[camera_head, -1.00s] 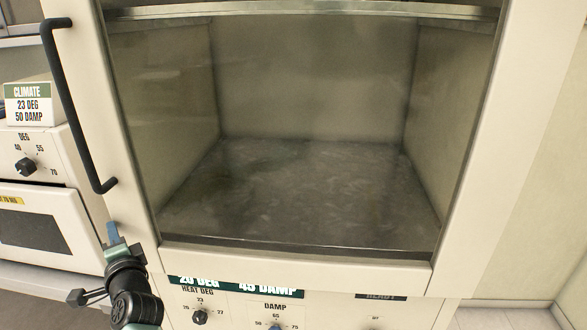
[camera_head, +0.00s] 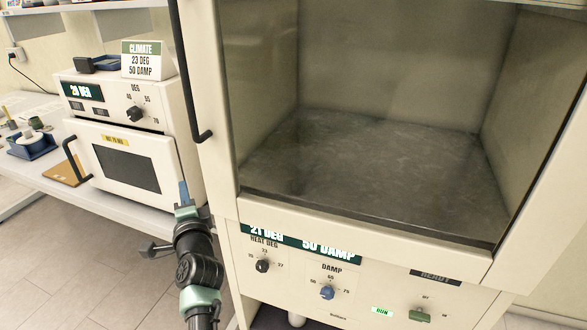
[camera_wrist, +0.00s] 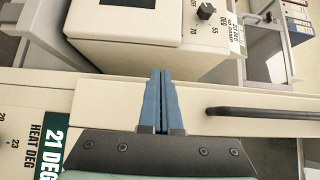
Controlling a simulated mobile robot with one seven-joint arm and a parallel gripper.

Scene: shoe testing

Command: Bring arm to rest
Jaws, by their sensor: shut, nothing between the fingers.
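My gripper (camera_head: 184,194) is at the lower left of the climate cabinet (camera_head: 365,240), raised in front of its left edge. Its blue fingers (camera_wrist: 162,100) are together and empty in the wrist view. My arm reaches up from the bottom of the head view. The cabinet's glass door with the black handle (camera_head: 190,75) looks shut, and the chamber behind the glass looks empty. The cabinet's display reads 21 DEG and 50 DAMP (camera_head: 300,243).
A small white oven (camera_head: 130,165) stands on the bench (camera_head: 100,205) to the left, with a CLIMATE 23 DEG 50 DAMP sign (camera_head: 148,60) on top. A blue tray (camera_head: 32,145) sits further left. Open tiled floor (camera_head: 85,270) lies at the lower left.

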